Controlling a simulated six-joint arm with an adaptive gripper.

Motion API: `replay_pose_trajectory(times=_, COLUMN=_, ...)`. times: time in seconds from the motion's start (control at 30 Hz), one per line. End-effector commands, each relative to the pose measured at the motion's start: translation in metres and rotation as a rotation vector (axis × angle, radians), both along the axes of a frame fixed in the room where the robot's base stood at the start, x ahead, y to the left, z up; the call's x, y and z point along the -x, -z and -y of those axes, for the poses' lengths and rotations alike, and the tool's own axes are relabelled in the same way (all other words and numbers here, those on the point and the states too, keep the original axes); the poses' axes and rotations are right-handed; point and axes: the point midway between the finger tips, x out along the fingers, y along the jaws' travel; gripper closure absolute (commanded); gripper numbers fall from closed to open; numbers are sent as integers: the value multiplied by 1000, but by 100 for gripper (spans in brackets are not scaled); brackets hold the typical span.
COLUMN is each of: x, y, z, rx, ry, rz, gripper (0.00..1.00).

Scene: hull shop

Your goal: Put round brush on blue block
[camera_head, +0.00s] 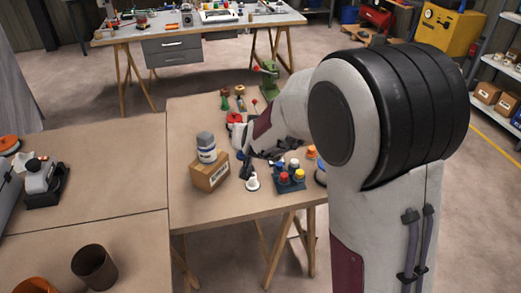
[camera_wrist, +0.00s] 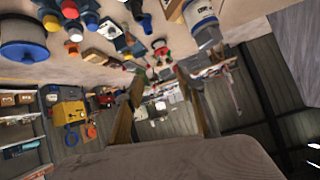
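My gripper (camera_wrist: 157,75) shows in the wrist view with its two fingers spread apart and nothing visible between them. In the head view its dark fingers are over the right part of the near table, partly hidden by my arm. Small wooden-topped pieces (camera_head: 225,92) stand at the table's far edge; I cannot tell whether one is the round brush. A dark blue block-like base (camera_head: 290,184) bears red, yellow and white caps at the table's right. I cannot tell whether it is the blue block.
A small white piece (camera_head: 252,184) lies near the front. A green tool (camera_head: 268,76) stands at the far corner. The table's left front is clear.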

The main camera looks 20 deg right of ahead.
Motion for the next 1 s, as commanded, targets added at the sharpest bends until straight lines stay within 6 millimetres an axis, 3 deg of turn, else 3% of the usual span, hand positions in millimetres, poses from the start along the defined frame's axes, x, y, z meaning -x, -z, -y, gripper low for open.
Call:
replay_pose_trajectory(times=0.5, x=-60, y=78, z=24, rx=74, ry=131, rz=90, gripper=61)
replay_pose_trajectory(times=1.0, x=-82, y=152, z=52, rx=186, ry=248, rz=163, gripper=61)
